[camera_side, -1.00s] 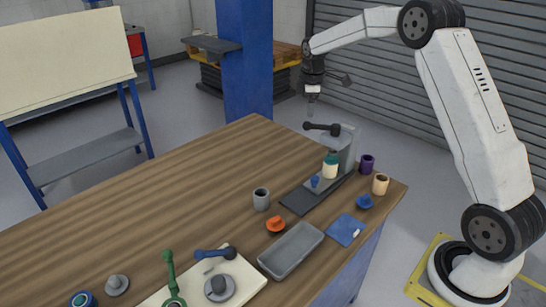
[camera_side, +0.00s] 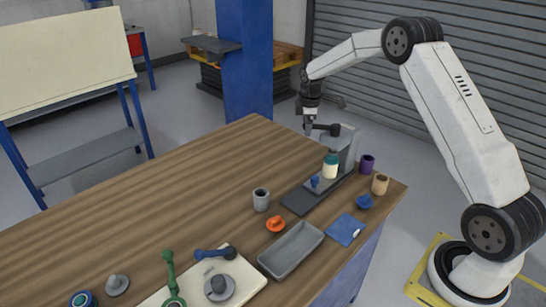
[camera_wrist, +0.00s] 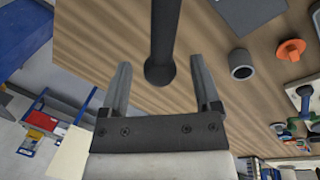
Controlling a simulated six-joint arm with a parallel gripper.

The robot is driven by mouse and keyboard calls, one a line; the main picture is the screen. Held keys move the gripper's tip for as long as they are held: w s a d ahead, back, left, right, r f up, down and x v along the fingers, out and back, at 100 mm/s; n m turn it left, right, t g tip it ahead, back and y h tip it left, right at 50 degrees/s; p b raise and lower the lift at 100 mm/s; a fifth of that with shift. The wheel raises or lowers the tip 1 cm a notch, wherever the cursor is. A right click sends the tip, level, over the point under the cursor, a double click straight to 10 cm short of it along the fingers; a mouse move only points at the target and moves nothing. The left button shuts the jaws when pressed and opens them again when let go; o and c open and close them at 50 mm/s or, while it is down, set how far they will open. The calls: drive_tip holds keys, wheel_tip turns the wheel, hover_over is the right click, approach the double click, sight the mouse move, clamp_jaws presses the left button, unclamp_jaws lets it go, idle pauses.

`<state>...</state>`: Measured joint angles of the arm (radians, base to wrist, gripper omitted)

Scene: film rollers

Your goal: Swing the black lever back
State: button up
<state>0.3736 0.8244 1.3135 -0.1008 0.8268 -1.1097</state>
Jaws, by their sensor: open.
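The black lever (camera_side: 320,127) sticks out to the left from the top of a grey stand (camera_side: 346,152), with a round knob at its free end. My gripper (camera_side: 308,122) is at the knob end, pointing down. In the wrist view the lever (camera_wrist: 166,35) runs down from the top edge, and its knob lies between the two open fingers of my gripper (camera_wrist: 160,68). A gap shows on each side, so the fingers do not appear to grip it. A white bottle with a green top (camera_side: 330,166) stands under the lever's mount.
A dark base plate with a small blue piece (camera_side: 315,182) lies before the stand. A purple cup (camera_side: 367,164), a tan cup (camera_side: 380,184) and a grey cup (camera_side: 261,199) stand around it. An orange knob (camera_side: 275,224) and grey tray (camera_side: 291,249) are nearer. The table's left middle is clear.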

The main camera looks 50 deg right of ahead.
clamp_jaws()
idle(1.4)
